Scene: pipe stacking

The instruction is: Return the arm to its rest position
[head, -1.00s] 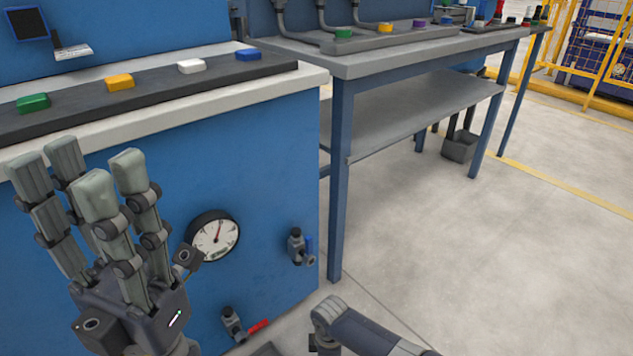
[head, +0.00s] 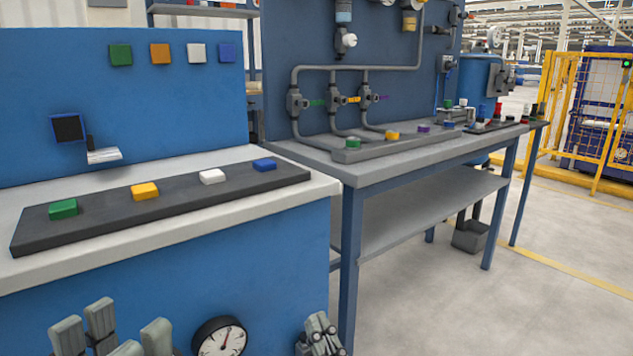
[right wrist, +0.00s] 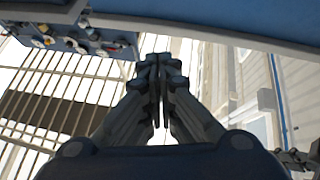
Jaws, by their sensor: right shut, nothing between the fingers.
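My left gripper (head: 112,337) shows only its grey fingertips at the bottom left of the head view, in front of the blue cabinet. The fingers stand upright and apart, with nothing seen between them; the palm is below the frame. My right gripper (head: 320,337) is at the bottom middle of the head view, to the right of the round gauge (head: 220,340). In the right wrist view my right gripper (right wrist: 160,68) has its fingers together and empty.
A white-topped blue cabinet (head: 300,205) carries a dark strip with green, yellow, white and blue blocks. A grey workbench (head: 400,170) with pipes and valves stands right of it, with a lower shelf (head: 420,215). Open floor (head: 560,290) lies at the right, before a yellow fence (head: 605,110).

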